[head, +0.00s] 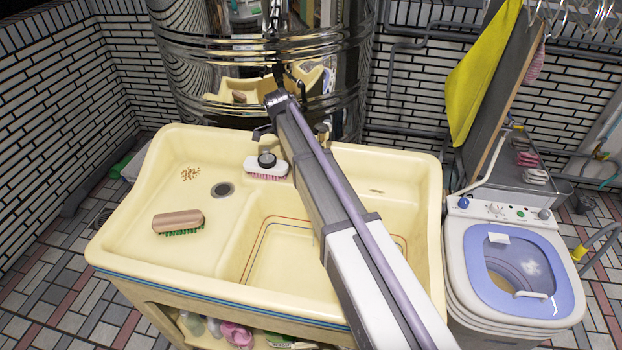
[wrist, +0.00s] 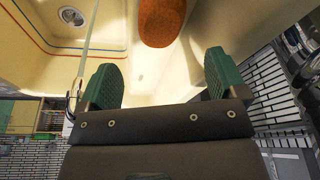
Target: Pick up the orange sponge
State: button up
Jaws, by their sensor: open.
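The orange sponge (wrist: 162,22) shows in the wrist view at the top centre, cut off by the frame edge. It lies on a cream surface of the sink, ahead of my fingertips and between their lines. My gripper (wrist: 161,76) has its two green-padded fingers spread wide with nothing between them. A gap shows between the fingertips and the sponge. In the head view the cream sink (head: 145,225) is in plain sight, but I cannot see the sponge. My arm crosses the right basin there and covers part of it.
A white brush with pink bristles (head: 266,169) stands near the back. A washing machine (head: 460,255) is right of the sink. A shiny metal cylinder (head: 200,50) stands behind it.

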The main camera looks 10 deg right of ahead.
jog(key=b+x, duration=0.9)
jog(key=x, duration=0.1)
jog(key=shift+w+a+f, duration=0.1)
jog(key=shift+f, duration=0.15)
jog(key=shift+r, duration=0.25)
jog(key=shift+p, duration=0.3)
jog(key=c, duration=0.7)
